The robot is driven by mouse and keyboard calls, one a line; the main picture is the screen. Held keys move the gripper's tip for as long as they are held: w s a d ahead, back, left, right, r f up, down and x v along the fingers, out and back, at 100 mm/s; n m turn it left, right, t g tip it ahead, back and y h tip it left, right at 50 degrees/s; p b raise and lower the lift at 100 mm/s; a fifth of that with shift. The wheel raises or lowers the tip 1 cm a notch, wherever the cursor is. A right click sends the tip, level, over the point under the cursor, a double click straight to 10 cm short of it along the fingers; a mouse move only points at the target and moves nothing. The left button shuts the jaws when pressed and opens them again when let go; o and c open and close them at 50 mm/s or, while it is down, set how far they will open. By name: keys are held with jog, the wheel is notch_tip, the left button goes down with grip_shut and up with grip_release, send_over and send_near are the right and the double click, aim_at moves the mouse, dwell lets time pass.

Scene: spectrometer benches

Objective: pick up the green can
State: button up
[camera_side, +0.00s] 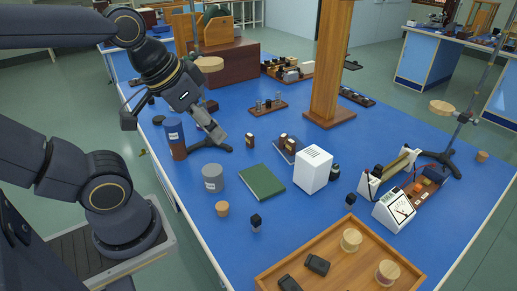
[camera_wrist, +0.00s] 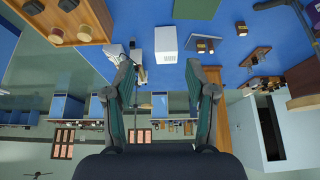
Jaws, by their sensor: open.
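No plainly green can shows in either view. A grey can with a pale label (camera_side: 212,178) stands upright on the blue bench, left of a flat green book (camera_side: 262,181). A taller blue-and-brown can (camera_side: 175,138) with a label stands farther back, close to my gripper (camera_side: 212,128). In the side view my gripper hangs over the left part of the bench, pointing down and right. In the wrist view my gripper (camera_wrist: 160,68) has its two fingers wide apart with nothing held between them. The green book shows at that view's top edge (camera_wrist: 196,8).
A white box (camera_side: 313,170) and a wooden post (camera_side: 328,70) stand mid-bench. A meter (camera_side: 394,210) is at the right, and a wooden tray (camera_side: 335,235) lies at the front. A small cork (camera_side: 222,208) and black cube (camera_side: 256,222) sit near the grey can.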

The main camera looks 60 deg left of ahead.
jog(key=w+a+r+n, duration=0.1)
jog(key=w+r+n, duration=0.1)
jog(key=w+r, duration=0.55)
jog(key=w+a+r+n, duration=0.1)
jog(key=w+r, duration=0.3)
jog(key=w, duration=0.6)
jog(key=g+y, duration=0.2)
jog(key=g, duration=0.1)
send_over(336, 166)
jog(key=s+d, duration=0.1)
notch_tip(336, 166, down, 36)
jog(key=x, duration=0.5)
jog(key=shift+f, duration=0.4)
